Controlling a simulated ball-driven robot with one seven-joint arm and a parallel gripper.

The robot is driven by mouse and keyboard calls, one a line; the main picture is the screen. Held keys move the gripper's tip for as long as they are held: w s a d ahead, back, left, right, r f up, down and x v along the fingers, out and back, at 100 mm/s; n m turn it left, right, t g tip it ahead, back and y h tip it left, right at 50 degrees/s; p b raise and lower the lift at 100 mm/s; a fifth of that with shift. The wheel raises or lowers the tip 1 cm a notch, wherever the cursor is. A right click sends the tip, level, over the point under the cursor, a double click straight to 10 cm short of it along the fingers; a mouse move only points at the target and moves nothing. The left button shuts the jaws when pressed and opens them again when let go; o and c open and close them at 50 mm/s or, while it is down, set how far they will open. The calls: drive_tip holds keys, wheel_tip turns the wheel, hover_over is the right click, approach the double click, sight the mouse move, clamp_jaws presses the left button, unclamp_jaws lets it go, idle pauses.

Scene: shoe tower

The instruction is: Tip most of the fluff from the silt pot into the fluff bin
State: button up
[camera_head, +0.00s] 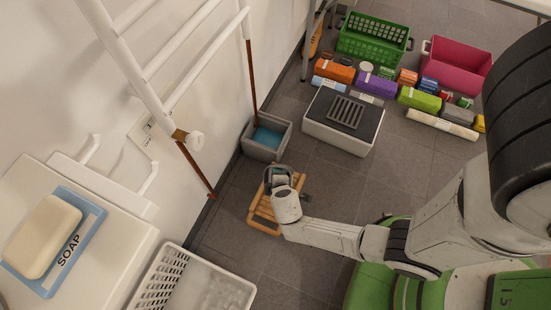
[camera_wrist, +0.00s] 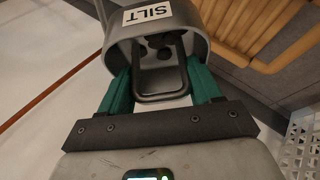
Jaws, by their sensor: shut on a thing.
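The silt pot (camera_wrist: 193,22) is a grey round vessel with a white SILT label, seen at the top of the wrist view. My gripper (camera_wrist: 160,82) has its two green fingers closed on the pot's handle part. Dark shapes show at the pot's hollow side; I cannot tell whether they are fluff. In the head view my gripper (camera_head: 278,178) holds the pot over the wooden slatted rack, mostly hidden by my wrist. No bin with a readable fluff label shows, so I cannot tell which container is the fluff bin.
A grey tub (camera_head: 262,149) with a blue inside stands by the wall beyond my gripper. A white box with a dark grate (camera_head: 337,138) stands to its right. The wooden rack (camera_head: 258,216) lies below. A white basket (camera_head: 165,279) is at the bottom.

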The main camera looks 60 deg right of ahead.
drive_tip(key=shift+d+r+m+y+p, duration=0.25)
drive_tip(key=shift+y+p, duration=0.7)
drive_tip(key=shift+p, duration=1.3)
drive_tip(key=shift+d+r+m+y+p, duration=0.25)
drive_tip(key=shift+y+p, duration=0.7)
drive_tip(key=shift+p, duration=1.3)
drive_tip(key=shift+d+r+y+p, duration=0.1)
drive_tip(key=shift+d+y+p, duration=0.2)
drive_tip(key=shift+y+p, duration=0.1)
drive_tip(key=shift+d+f+y+b, duration=0.2)
drive_tip(key=shift+f+y+b, duration=0.1)
drive_tip(key=shift+b, duration=0.35)
drive_tip(key=y+b, duration=0.2)
drive_tip(key=shift+d+m+b, duration=0.3)
drive_tip(key=shift+b, duration=0.05)
drive_tip(key=shift+r, duration=0.15)
drive_tip(key=shift+w+r, duration=0.1)
